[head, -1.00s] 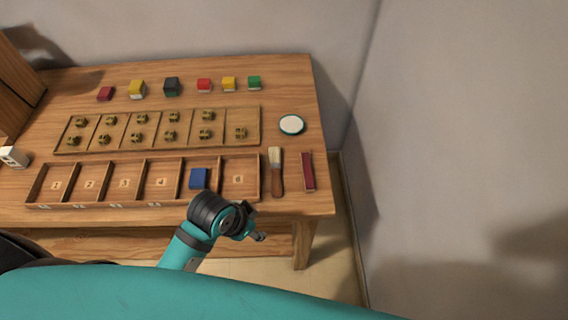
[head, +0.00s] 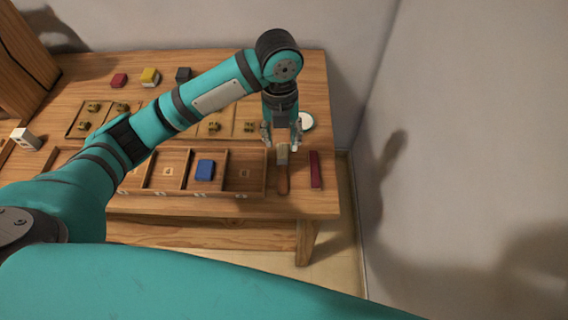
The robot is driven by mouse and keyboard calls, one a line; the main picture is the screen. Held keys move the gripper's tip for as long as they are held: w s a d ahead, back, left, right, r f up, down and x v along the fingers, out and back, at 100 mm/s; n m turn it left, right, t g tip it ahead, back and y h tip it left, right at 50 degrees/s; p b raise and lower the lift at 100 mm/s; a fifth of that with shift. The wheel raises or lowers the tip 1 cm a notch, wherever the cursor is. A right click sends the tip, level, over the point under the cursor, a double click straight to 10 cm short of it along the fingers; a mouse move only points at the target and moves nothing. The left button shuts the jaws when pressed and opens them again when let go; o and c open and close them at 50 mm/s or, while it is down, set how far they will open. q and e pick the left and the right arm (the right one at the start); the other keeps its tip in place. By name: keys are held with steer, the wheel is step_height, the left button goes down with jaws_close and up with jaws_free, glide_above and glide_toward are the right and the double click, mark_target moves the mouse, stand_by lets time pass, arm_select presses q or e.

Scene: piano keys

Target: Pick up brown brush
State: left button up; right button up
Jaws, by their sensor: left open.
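The brown brush (head: 283,181) lies on the right part of the wooden table, between the compartment tray and a dark red bar. Its pale bristle end points to the back and its brown handle to the front. My left gripper (head: 282,145) is open and points down over the bristle end, with a finger on either side of it in the picture. I cannot tell how high above the brush it is. My right gripper is not in view.
The dark red bar (head: 316,170) lies just right of the brush. A wooden tray (head: 231,190) with a blue block (head: 205,169) is to the left. A white round dish (head: 306,122) sits behind, partly hidden. Coloured blocks stand at the back left.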

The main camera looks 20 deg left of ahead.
arm_select(q)
steer(key=p, duration=0.2)
glide_above(282, 173)
steer(key=f, duration=1.1)
steer(key=shift+s+f, duration=0.2)
steer(key=shift+s, duration=0.15)
steer(key=f, duration=0.2)
steer(key=f+p, duration=0.1)
steer(key=f, duration=0.2)
steer(key=shift+w+d+f, duration=0.1)
steer(key=shift+w+f, duration=0.2)
jaws_close()
steer(key=shift+r, duration=0.1)
